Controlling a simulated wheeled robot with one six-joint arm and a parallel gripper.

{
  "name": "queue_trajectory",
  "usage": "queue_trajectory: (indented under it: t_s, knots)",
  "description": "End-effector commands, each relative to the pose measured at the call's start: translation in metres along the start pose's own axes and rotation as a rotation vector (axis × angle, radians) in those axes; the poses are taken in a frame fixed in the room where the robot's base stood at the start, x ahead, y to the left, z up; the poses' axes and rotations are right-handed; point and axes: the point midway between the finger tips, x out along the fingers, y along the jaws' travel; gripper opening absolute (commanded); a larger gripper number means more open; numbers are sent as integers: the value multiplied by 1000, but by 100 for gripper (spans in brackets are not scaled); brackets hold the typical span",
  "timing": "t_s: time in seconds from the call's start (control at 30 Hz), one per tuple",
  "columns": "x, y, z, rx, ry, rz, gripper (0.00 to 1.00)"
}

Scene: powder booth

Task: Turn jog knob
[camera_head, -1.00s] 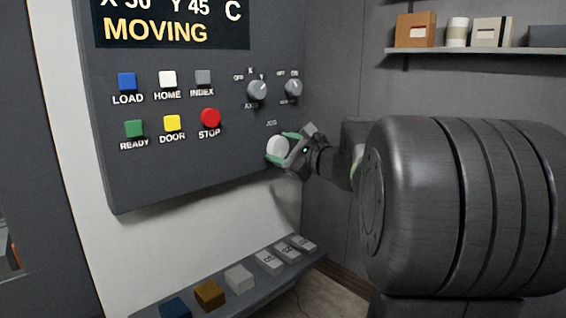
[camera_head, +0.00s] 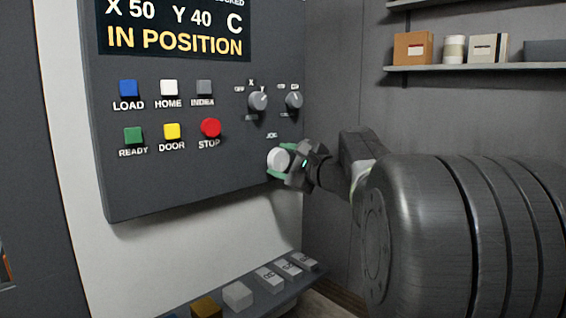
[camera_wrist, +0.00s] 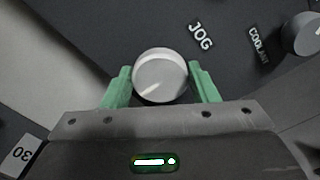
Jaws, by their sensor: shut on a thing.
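The jog knob (camera_head: 278,159) is a round, light grey knob low on the right of the dark control panel (camera_head: 180,185), under its JOG label. My gripper (camera_head: 282,161) has its green fingers on either side of the knob, shut on it. In the wrist view the knob (camera_wrist: 160,75) sits between the two green fingertips (camera_wrist: 160,84), with a pale pointer line aimed to the lower left. The display (camera_head: 175,28) reads X 50, Y 40, C and IN POSITION.
Near the gripper are two selector knobs, the axis knob (camera_head: 258,101) and another (camera_head: 294,100). A red STOP button (camera_head: 210,128) and coloured square buttons lie left. Below is a ledge with several blocks (camera_head: 237,295). A shelf (camera_head: 480,68) with boxes is at upper right.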

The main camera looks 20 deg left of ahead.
Motion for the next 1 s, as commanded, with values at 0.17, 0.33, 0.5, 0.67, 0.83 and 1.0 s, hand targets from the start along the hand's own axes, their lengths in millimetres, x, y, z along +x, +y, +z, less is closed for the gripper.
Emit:
queue_trajectory:
  t_s: [0.17,0.33,0.5,0.67,0.83,1.0]
  knots:
    - [0,0,0,1,0,1,75]
    - [0,0,0,1,0,1,75]
    - [-5,0,0,1,0,0,75]
    - [-27,0,-1,0,3,-3,75]
    - [-63,0,-2,0,4,-4,75]
    - [-96,0,-2,0,5,-4,75]
